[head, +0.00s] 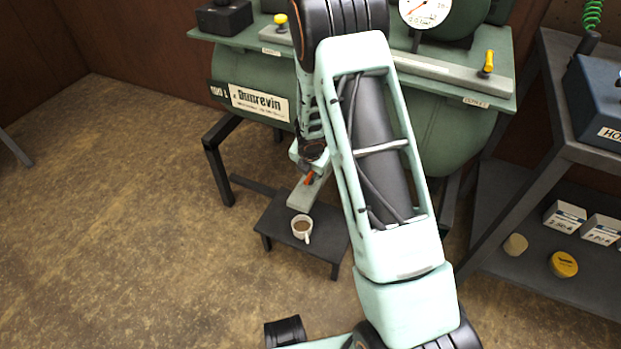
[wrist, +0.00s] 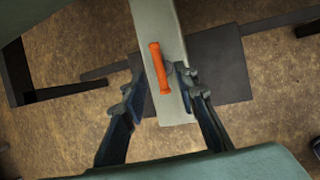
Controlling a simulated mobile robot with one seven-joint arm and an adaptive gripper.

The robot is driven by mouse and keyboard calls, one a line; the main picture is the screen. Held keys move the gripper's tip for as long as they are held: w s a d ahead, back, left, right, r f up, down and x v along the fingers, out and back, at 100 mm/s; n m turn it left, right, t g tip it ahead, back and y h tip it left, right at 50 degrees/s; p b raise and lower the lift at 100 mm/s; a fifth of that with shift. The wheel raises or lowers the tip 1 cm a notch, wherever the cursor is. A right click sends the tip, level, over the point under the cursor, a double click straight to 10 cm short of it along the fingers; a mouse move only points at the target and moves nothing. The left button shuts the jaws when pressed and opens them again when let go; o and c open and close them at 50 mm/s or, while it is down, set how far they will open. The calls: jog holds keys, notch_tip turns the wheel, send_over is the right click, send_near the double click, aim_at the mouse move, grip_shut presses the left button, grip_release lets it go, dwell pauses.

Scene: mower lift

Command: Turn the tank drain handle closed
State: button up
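The orange drain handle (wrist: 159,68) sits on a pale grey-green bar (wrist: 178,108) below the tank. In the wrist view it runs nearly lengthwise along the bar, slightly tilted. My gripper (wrist: 158,72) is open, with one finger on each side of the handle in the picture. The right finger looks closer to the handle; I cannot tell whether it touches. In the head view the orange handle (head: 309,178) shows just below my gripper (head: 314,164), partly covered by it. The green tank (head: 440,125) is behind my arm.
A low dark stool (head: 272,225) stands under the bar and bears a white mug (head: 302,236) with brown liquid. A dark shelf unit (head: 490,225) with boxes stands at the right.

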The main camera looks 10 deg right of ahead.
aim_at(310, 175)
jog(key=shift+b+x, duration=0.45)
jog(key=shift+x, duration=1.5)
grip_shut()
